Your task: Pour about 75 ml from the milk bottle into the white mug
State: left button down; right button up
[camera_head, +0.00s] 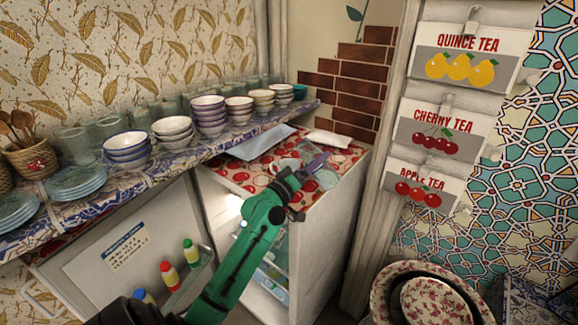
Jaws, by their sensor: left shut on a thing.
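My left arm is green and reaches up from the bottom, in front of an open white fridge (328,235). Its gripper (307,168) is over the cherry-patterned top of the fridge. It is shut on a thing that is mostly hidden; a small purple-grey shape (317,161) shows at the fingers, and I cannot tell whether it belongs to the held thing. Clear round glassware (327,180) sits close beside the gripper. I cannot make out the milk bottle or the white mug. My right gripper is not in view.
The open fridge door (110,262) holds small bottles (168,274). A shelf carries stacked bowls (128,148), plates (76,183) and glasses. A pale tray (260,143) and a white packet (328,138) lie behind the gripper. Tea boxes (440,130) hang at right, above floral dishes (385,290).

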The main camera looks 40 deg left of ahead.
pick_arm(q)
jog(key=m+h+b, duration=0.1)
jog(key=m+b, duration=0.1)
jog(key=m, duration=0.2)
jog(key=shift+f+g, duration=0.15)
jog(key=shift+g, duration=0.25)
jog(key=m, duration=0.1)
jog(key=d+r+m+p, duration=0.1)
jog(key=shift+r+m+g, duration=0.1)
jog(key=shift+m+g, duration=0.2)
jog(key=shift+w+d+m+g+p, duration=0.1)
jog(key=shift+d+m+g+p, duration=0.2)
jog(key=shift+m+p, duration=0.5)
jog(key=shift+d+f+m, duration=0.2)
jog(key=shift+f+m, duration=0.2)
jog(key=shift+m, duration=0.7)
jog(key=shift+f, duration=0.1)
